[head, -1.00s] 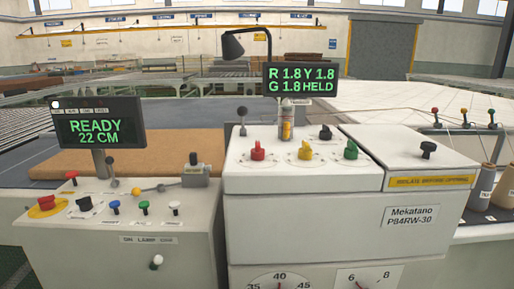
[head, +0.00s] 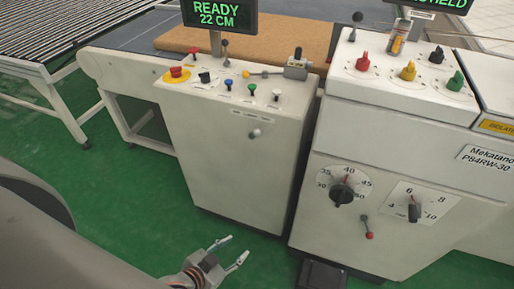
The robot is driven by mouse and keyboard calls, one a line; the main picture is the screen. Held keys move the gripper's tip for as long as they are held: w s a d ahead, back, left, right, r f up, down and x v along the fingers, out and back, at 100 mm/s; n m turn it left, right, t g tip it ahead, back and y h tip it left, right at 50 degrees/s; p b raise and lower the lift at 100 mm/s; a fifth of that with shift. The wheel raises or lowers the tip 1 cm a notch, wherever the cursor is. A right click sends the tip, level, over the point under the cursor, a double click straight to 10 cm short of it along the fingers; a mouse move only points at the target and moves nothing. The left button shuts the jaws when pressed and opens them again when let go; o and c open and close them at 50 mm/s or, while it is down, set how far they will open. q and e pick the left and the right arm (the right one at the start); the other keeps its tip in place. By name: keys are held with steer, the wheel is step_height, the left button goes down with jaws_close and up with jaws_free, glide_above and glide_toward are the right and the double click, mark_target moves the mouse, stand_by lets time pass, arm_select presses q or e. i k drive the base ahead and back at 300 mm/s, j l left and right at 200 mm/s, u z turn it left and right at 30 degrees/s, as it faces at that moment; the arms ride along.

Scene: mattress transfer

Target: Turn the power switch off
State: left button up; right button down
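The left control console (head: 238,150) carries several controls on its sloped top. They are a red mushroom button (head: 176,71) on a yellow plate, a black knob (head: 204,77), a blue knob (head: 228,84), a green knob (head: 251,89) and a white knob (head: 276,95). A white-knobbed lever (head: 255,133) sits on its front. The labels are too small to read, so I cannot tell which control is the power switch. My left gripper (head: 236,248) is open and empty, low before the console, apart from it. My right gripper is out of view.
The display (head: 219,11) reads READY 22 CM. The right machine (head: 400,150) has red, yellow, green and black knobs on top, two front dials (head: 342,192) and a red-tipped lever (head: 368,228). A black pedal (head: 322,274) lies at its foot. Green floor (head: 110,170) is clear at left.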

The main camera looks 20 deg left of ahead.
mark_target(176, 72)
steer(key=u, duration=1.25)
